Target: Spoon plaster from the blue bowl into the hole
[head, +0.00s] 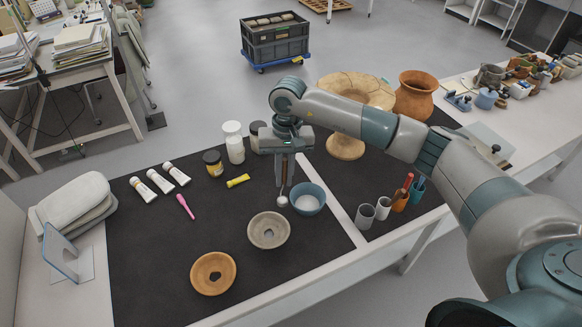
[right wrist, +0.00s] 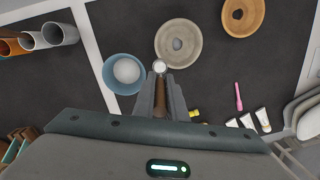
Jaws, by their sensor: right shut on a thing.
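My right gripper (head: 284,180) points down and is shut on a spoon (right wrist: 160,103) with a brown handle. The spoon's tip (head: 282,201) looks white; whether that is plaster on it I cannot tell for sure. The tip is just left of the blue bowl (head: 320,196), which holds white plaster (head: 305,203). An orange bowl (head: 197,282), also with a dark hole, lies further left. My left gripper is in neither view.
White tubes (head: 160,182), a pink tool (head: 185,206), a yellow tube (head: 238,181) and jars (head: 234,143) lie on the dark mat left of my arm. Cups (head: 365,215) stand right of the blue bowl. A large pot (head: 415,95) stands behind my arm.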

